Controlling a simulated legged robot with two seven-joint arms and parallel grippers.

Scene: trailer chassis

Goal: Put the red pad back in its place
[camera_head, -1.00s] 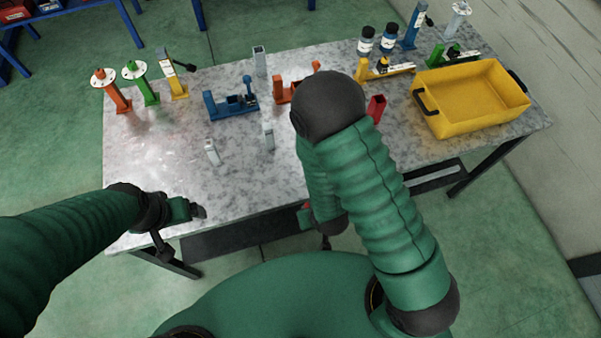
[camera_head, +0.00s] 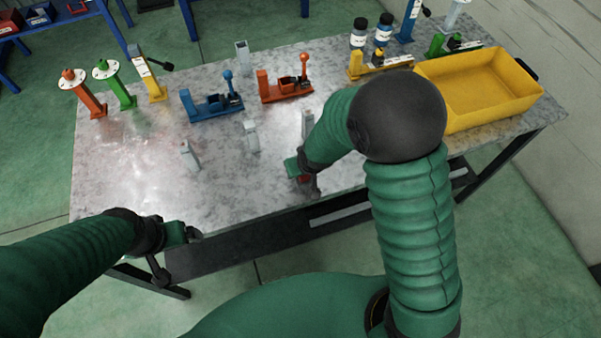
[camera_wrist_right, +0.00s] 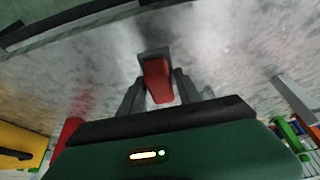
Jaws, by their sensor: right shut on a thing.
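My right gripper (camera_head: 306,184) is at the front edge of the grey table (camera_head: 130,175), below and in front of the grey posts. A red post (camera_wrist_right: 68,132) stands at the left of the right wrist view; my arm hides that area in the head view. My left gripper (camera_head: 190,236) is at the table's front left edge, its fingers too unclear to read.
Several grey posts (camera_head: 251,136) stand mid-table. Blue (camera_head: 212,106) and orange (camera_head: 284,89) fixtures stand behind them. Orange, green and yellow stands fill the back left. A yellow bin (camera_head: 478,88) is at the right, with bottles (camera_head: 383,30) behind it. The front left tabletop is clear.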

